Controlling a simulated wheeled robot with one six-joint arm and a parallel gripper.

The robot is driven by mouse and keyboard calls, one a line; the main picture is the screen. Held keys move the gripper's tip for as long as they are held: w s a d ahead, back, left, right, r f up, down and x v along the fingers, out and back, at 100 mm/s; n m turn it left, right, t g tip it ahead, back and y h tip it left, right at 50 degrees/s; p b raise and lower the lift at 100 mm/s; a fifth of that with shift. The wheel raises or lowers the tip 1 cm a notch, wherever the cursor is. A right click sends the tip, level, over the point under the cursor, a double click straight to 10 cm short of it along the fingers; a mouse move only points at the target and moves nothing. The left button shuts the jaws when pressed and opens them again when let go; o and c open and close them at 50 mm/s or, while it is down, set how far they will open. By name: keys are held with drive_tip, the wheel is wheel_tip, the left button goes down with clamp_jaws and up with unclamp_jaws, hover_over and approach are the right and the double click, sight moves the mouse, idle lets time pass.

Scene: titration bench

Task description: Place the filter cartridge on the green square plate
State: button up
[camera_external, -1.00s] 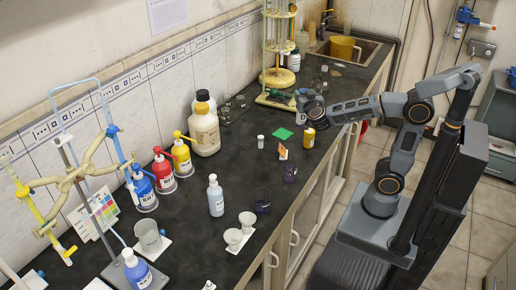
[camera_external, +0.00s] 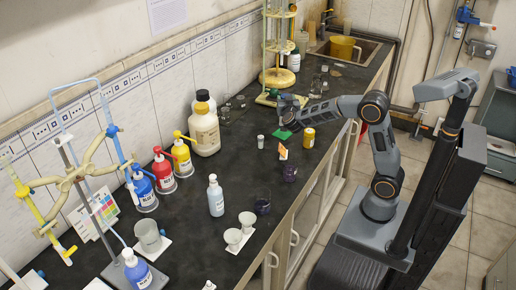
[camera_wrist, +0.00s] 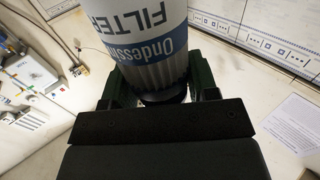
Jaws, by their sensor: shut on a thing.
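The filter cartridge (camera_wrist: 142,45) fills the top middle of the wrist view, a white and grey ribbed cylinder with a blue label band and the word FILTER. My gripper (camera_wrist: 150,98) is shut on it, with a dark finger on each side. In the external view my gripper (camera_external: 289,117) is just above and behind the green square plate (camera_external: 282,135), which lies on the dark bench. The cartridge is too small and dark there to make out clearly, and I cannot tell whether it touches the plate. The plate does not show in the wrist view.
Close to the plate stand a small white-capped vial (camera_external: 261,142), an amber bottle (camera_external: 308,138) and an orange-and-white card (camera_external: 283,153). A dark purple jar (camera_external: 290,174) is nearer the front. Bare bench (camera_external: 225,160) lies to the left.

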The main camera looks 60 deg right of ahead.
drive_tip(key=shift+w+d+f, duration=0.15)
drive_tip(key=shift+w+f, duration=0.25)
drive_tip(key=shift+f, duration=0.1)
drive_tip(key=shift+f+b, duration=0.3)
drive_tip(key=shift+f, duration=1.25)
drive_tip(key=o, duration=1.3)
